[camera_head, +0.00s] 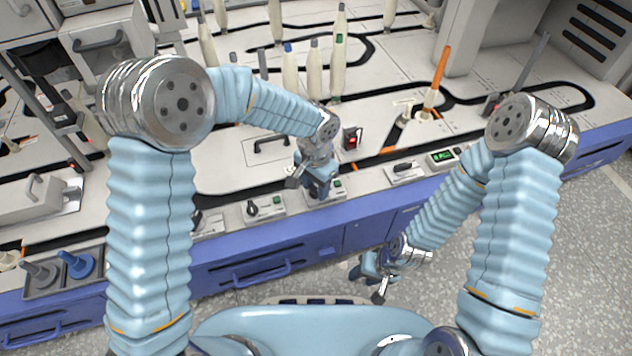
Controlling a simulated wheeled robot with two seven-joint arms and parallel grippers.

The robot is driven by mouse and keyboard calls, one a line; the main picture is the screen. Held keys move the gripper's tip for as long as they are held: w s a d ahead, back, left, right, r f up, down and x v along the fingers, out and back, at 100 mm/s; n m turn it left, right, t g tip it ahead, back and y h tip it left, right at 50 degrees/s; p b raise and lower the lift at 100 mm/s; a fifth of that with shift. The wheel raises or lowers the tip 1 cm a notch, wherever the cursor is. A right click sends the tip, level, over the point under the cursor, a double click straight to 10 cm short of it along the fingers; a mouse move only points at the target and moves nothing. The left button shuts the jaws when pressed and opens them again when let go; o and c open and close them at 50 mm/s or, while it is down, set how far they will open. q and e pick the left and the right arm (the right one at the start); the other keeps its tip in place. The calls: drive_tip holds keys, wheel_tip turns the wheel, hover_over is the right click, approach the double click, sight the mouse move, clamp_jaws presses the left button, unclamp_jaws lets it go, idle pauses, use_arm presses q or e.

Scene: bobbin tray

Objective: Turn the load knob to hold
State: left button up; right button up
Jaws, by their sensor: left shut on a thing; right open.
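My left gripper (318,190) points down at a small control panel (339,186) on the front edge of the bench. It is shut on the load knob there, and its fingers hide the knob and its pointer. A small green light shows on the panel beside the fingers. I cannot read the panel's markings or tell the knob's setting. My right gripper (369,283) is open and empty, low in front of the blue bench front, away from the panels.
A panel with a black knob (253,209) is to the left. A panel with a black handle (403,167) and a green display (442,156) are to the right. A red switch box (352,139) stands just behind. Several pale bobbins (290,72) stand farther back.

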sight(315, 189)
use_arm(q)
drive_tip(key=m+p, duration=0.1)
drive_tip(key=m, duration=0.4)
drive_tip(key=shift+m, duration=0.3)
idle(0.4)
drive_tip(key=o, duration=1.1)
drive_tip(key=shift+c, duration=0.2)
wheel_tip(315, 189, up, 14)
drive_tip(key=p, duration=0.2)
drive_tip(key=shift+p, duration=0.35)
drive_tip(key=shift+f, duration=0.1)
